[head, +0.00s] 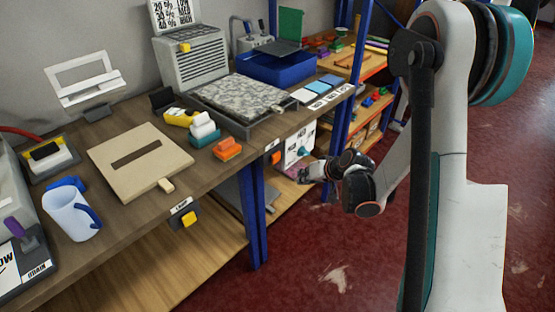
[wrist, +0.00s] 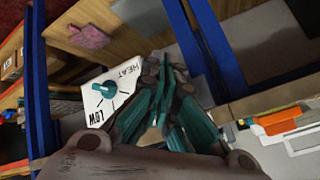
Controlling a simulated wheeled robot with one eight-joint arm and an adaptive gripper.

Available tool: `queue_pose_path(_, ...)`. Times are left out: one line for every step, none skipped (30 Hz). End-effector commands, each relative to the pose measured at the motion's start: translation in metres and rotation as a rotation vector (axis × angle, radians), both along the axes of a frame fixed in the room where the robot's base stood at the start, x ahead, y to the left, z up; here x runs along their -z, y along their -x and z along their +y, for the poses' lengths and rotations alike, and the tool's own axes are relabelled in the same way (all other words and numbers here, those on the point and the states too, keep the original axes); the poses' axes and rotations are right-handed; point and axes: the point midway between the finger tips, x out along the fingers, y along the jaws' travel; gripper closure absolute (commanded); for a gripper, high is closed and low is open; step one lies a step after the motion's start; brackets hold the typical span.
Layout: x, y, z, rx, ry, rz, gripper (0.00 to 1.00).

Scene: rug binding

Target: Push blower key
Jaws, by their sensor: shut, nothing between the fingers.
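I cannot tell for sure which key is the blower key, as the small labels are unreadable. An orange key (head: 276,157) sits on the table's front edge beside a white label. A yellow key (head: 188,218) on a dark plate hangs below the front edge, further left. A grey louvred unit (head: 190,60) at the back carries another yellow key (head: 184,47). My gripper (head: 306,172) is shut and empty, right of the orange key, by the white dial panel (head: 298,146). The fingers also show in the wrist view (wrist: 163,112), beside the panel's teal HEAT dial (wrist: 104,90).
A blue table post (head: 256,210) stands left of my gripper. The workbench holds a stone-patterned slab (head: 242,98), an orange block (head: 227,148), a slotted board (head: 138,158) and a white jug (head: 72,212). Shelves (head: 365,110) stand behind. The red floor in front is clear.

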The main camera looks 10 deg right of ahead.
Motion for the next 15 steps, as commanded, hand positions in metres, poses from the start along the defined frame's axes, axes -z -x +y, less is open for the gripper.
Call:
queue_pose_path(0.0,-0.004,0.003,-0.002,0.0,0.0,1.0)
queue_pose_path(0.0,-0.006,0.005,-0.002,0.0,0.0,1.0)
queue_pose_path(0.0,-0.01,0.008,-0.004,0.0,-0.001,1.0)
queue_pose_path(0.0,-0.013,0.011,-0.004,0.0,-0.001,1.0)
queue_pose_path(0.0,-0.016,0.013,-0.003,0.0,0.001,1.0)
queue_pose_path(0.0,-0.021,0.016,-0.003,0.0,0.001,1.0)
queue_pose_path(0.0,-0.024,0.018,-0.004,0.001,0.001,1.0)
queue_pose_path(0.0,-0.028,0.021,-0.004,0.002,0.0,1.0)
queue_pose_path(0.0,-0.032,0.024,-0.003,0.001,0.0,1.0)
queue_pose_path(0.0,-0.035,0.026,-0.002,0.0,0.0,1.0)
queue_pose_path(0.0,-0.038,0.028,-0.002,0.0,0.0,1.0)
queue_pose_path(0.0,-0.042,0.032,-0.003,0.0,0.0,1.0)
queue_pose_path(0.0,-0.045,0.034,-0.004,0.0,-0.001,1.0)
queue_pose_path(0.0,-0.048,0.036,-0.004,0.0,-0.001,1.0)
queue_pose_path(0.0,-0.052,0.038,-0.003,0.0,0.001,1.0)
